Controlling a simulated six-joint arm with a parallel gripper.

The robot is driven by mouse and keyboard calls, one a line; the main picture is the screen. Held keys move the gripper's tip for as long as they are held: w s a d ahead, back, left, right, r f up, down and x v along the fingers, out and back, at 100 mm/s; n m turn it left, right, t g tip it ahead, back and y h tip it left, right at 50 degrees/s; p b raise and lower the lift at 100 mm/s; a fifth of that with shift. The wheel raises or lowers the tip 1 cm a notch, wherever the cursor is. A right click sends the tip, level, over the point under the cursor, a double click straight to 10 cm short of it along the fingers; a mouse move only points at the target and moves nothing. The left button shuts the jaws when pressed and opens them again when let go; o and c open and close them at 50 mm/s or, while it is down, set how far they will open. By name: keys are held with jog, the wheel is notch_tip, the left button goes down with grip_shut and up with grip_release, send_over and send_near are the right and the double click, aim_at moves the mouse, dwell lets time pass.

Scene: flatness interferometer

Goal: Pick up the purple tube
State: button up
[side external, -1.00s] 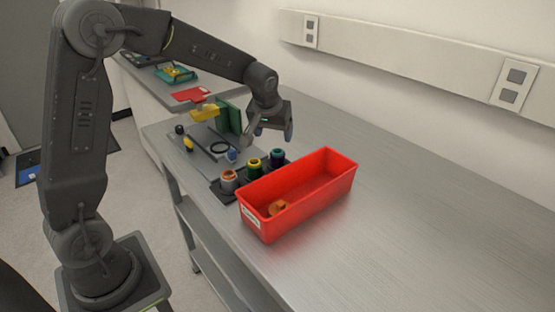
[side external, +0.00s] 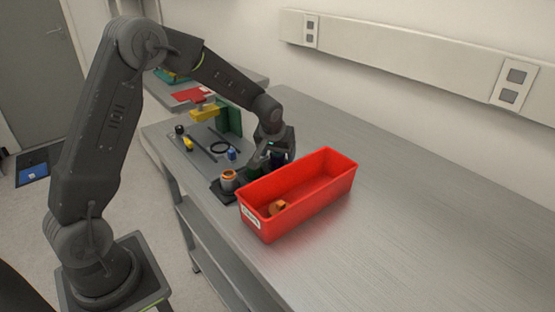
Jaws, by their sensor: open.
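My gripper (side external: 270,160) is open and points down over the far part of the black rack (side external: 218,190), just behind the red bin. Its fingers are around or just beside the far tubes, and I cannot tell which. A dark tube stands between or behind the fingers, mostly hidden; its colour is not clear, so I cannot confirm a purple tube. A grey tube with an orange ring (side external: 228,176) stands upright at the near left end of the rack, clear of the gripper.
The red bin (side external: 312,194) stands close in front of the rack, with an orange piece (side external: 277,208) inside. Behind are a green upright block (side external: 230,118), a yellow part (side external: 204,113), a black ring (side external: 220,148) and a small blue part (side external: 232,154). The table's right side is clear.

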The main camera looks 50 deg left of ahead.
jog(key=c, duration=1)
jog(key=shift+r, duration=0.1)
